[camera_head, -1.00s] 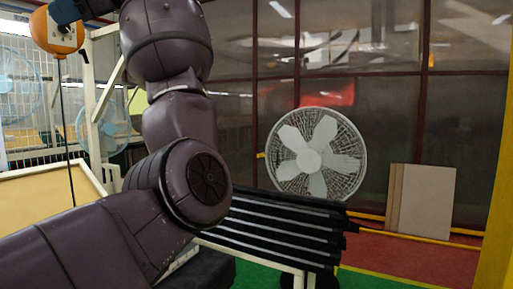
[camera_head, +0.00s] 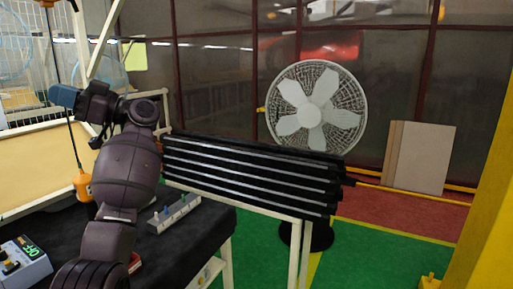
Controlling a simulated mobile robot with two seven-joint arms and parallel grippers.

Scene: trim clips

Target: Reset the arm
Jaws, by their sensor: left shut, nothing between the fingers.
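My left arm (camera_head: 125,180) rises from the bottom left edge and bends at the wrist. My left gripper (camera_head: 66,97) is at the far end, with a blue part pointing left. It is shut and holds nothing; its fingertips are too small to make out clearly. It is in the air above the black-covered table (camera_head: 190,235), apart from the things on it. My right gripper is not in view.
An orange tool (camera_head: 82,185) hangs on a cable close below the gripper. A control box (camera_head: 22,262) and a grey strip with coloured clips (camera_head: 173,213) are on the table. A rack of black trim bars (camera_head: 250,178) stands behind, before a fan (camera_head: 315,107).

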